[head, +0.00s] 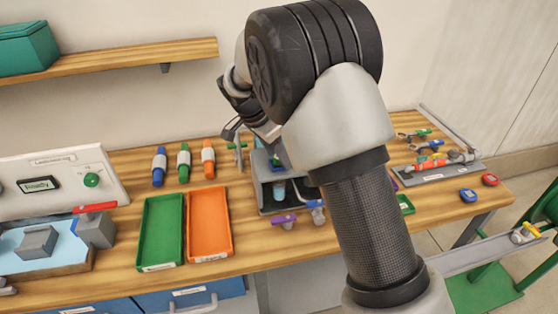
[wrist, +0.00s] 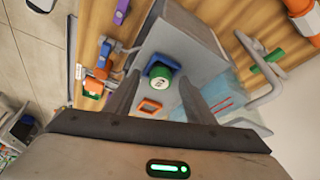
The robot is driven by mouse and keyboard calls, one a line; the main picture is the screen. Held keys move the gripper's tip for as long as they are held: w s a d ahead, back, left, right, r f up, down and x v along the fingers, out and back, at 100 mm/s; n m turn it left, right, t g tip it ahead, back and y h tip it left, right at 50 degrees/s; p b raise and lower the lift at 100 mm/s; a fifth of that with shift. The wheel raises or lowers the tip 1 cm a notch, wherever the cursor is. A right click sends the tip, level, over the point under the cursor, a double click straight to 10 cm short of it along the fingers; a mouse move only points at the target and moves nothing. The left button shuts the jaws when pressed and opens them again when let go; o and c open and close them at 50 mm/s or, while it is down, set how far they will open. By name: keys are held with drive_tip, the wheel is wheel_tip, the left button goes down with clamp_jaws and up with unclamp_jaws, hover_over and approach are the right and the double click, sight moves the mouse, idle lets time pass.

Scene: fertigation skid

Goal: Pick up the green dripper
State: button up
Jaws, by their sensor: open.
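My gripper is open, with its fingers (wrist: 158,96) spread in the wrist view. A round green-topped piece (wrist: 160,84) with a blue collar shows between and beyond the fingertips, at a grey box-like stand (wrist: 185,42). It is apart from the fingers as far as I can tell. The green top also shows on the stand in the head view (head: 278,160), partly hidden by my arm. Another green piece (wrist: 267,62) lies by a grey hook. A green-and-grey cylinder (head: 184,160) lies at the back of the bench. I cannot tell which green piece is the dripper.
A green tray (head: 144,230) and an orange tray (head: 229,222) lie left of the stand. Blue (head: 159,166) and orange (head: 208,160) cylinders flank the green one. A purple piece (head: 283,220) sits at the stand's front. A grey fixture (head: 440,172) is at right.

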drive_tip(key=shift+c, duration=0.4)
drive_tip(key=c, duration=1)
drive_tip(key=shift+r, duration=0.1)
